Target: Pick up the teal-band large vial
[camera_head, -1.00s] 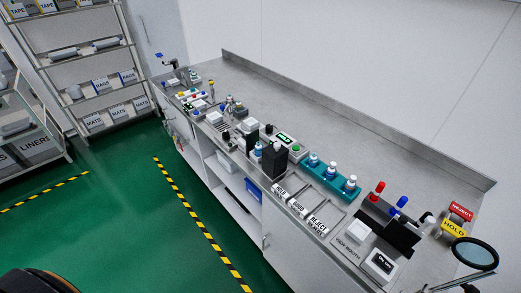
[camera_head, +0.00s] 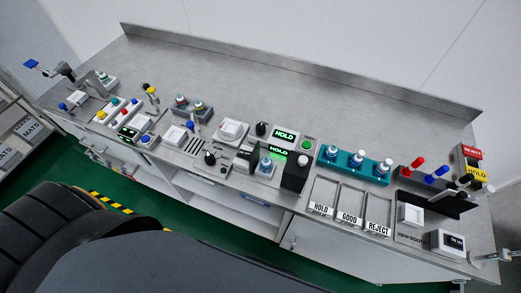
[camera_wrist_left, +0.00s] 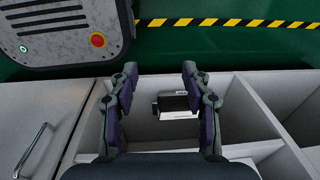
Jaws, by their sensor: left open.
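A teal rack (camera_head: 352,167) stands on the bench right of centre in the head view. It holds three white-capped vials: a left one (camera_head: 332,153), a middle one (camera_head: 357,160) and a right one (camera_head: 383,168). Their band colours are too small to tell apart surely, so I cannot say which vial has the teal band. A further vial (camera_head: 265,166) sits at the black station left of the rack. My left gripper (camera_wrist_left: 158,80) is open and empty in the left wrist view, over open cabinet compartments, with no vial near it. My right gripper is not in view.
HOLD, GOOD and REJECT trays (camera_head: 348,208) lie in front of the teal rack. A black stand (camera_head: 430,198) and a rack with red and blue items (camera_head: 428,176) are to the right. Instruments crowd the left front. The bench's rear strip (camera_head: 300,105) is clear.

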